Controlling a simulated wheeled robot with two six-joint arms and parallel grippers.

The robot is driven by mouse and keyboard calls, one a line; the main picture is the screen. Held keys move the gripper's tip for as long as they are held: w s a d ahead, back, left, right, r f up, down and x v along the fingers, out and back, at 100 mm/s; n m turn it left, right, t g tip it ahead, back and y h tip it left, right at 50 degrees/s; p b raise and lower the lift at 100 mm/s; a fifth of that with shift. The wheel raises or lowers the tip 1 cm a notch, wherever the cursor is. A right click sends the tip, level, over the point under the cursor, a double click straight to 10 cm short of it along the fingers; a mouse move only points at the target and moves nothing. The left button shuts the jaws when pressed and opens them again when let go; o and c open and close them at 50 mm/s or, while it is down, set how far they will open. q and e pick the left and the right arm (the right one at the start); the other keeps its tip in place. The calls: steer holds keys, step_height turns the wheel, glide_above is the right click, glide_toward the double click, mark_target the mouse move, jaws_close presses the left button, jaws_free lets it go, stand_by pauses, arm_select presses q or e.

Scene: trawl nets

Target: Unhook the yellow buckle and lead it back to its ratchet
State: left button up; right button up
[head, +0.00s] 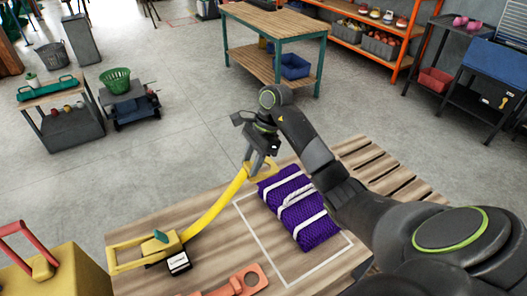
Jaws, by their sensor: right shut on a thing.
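My right gripper (258,158) is shut on the yellow buckle (262,172) just beyond the far left corner of the purple net bundle (300,212). Whether the buckle touches the bundle or the pallet cannot be told. A yellow strap (215,208) runs from the buckle down left in a slight curve to the ratchet (128,258). The bundle has white bands and lies inside a white outline on the wooden table. My left gripper is out of view.
An orange-red slotted piece (236,283) lies at the table's front. A yellow box (62,276) with a red handle stands at the lower left. A slatted pallet (375,170) lies behind my right arm. Bare wood shows between strap and bundle.

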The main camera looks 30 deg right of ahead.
steer(key=a+p, duration=0.3)
steer(key=a, duration=1.3)
steer(key=f+b, duration=0.3)
steer(key=f, duration=0.2)
steer(key=f+b, duration=0.4)
steer(key=f, duration=0.2)
steer(key=f+b, duration=0.4)
steer(key=f, duration=0.1)
steer(key=shift+d+f, duration=0.3)
steer(key=shift+f+b, duration=0.75)
steer(key=shift+f, duration=0.15)
steer(key=o, duration=1.1)
steer(key=shift+r, duration=0.15)
steer(key=shift+p+v, duration=4.15)
steer(key=shift+v, duration=4.45)
